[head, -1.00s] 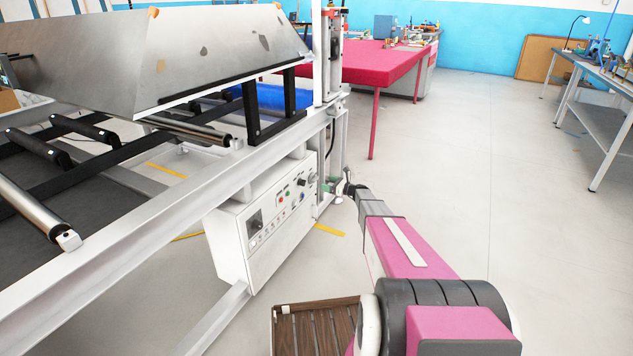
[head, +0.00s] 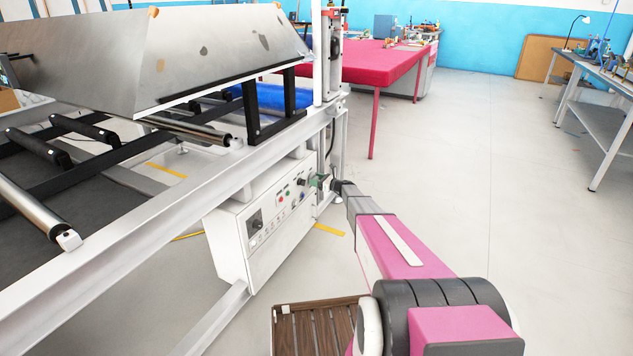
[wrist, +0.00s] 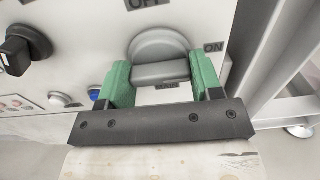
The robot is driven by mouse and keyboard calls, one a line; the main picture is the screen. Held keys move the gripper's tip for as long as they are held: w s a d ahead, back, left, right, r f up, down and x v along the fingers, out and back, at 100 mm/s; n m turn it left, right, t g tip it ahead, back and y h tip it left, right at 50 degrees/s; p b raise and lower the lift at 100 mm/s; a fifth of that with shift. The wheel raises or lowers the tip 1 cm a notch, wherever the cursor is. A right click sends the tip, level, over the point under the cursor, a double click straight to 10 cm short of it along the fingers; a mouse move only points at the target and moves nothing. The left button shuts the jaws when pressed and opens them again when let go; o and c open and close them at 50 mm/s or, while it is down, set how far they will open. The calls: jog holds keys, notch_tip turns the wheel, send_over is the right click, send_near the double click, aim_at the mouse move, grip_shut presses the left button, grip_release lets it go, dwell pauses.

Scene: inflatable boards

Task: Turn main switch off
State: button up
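The main switch (wrist: 160,72) is a grey round knob with a raised bar on a white panel, centred in the wrist view. Its bar lies across the picture, with the label OFF above, ON at the upper right and MAIN below. My gripper (wrist: 160,62) has its green fingers wide apart, one on each side of the knob. They are very close to the bar's ends; I cannot tell whether they touch. In the head view my gripper (head: 319,181) is at the right end of the control box (head: 262,235) and hides the switch.
A black rotary knob (wrist: 22,45) and small buttons are left of the switch. A white machine frame post (head: 338,140) stands just behind my gripper. A slatted wooden pallet (head: 315,328) lies near the bottom. The floor to the right is open.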

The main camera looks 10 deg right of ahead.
jog(key=shift+n, duration=0.3)
jog(key=n, duration=0.3)
jog(key=shift+n, duration=0.4)
jog(key=n, duration=0.9)
jog(key=shift+n, duration=2.2)
jog(key=o, duration=0.9)
jog(key=v, duration=1)
jog(key=shift+s+d, duration=0.25)
jog(key=shift+d, duration=0.05)
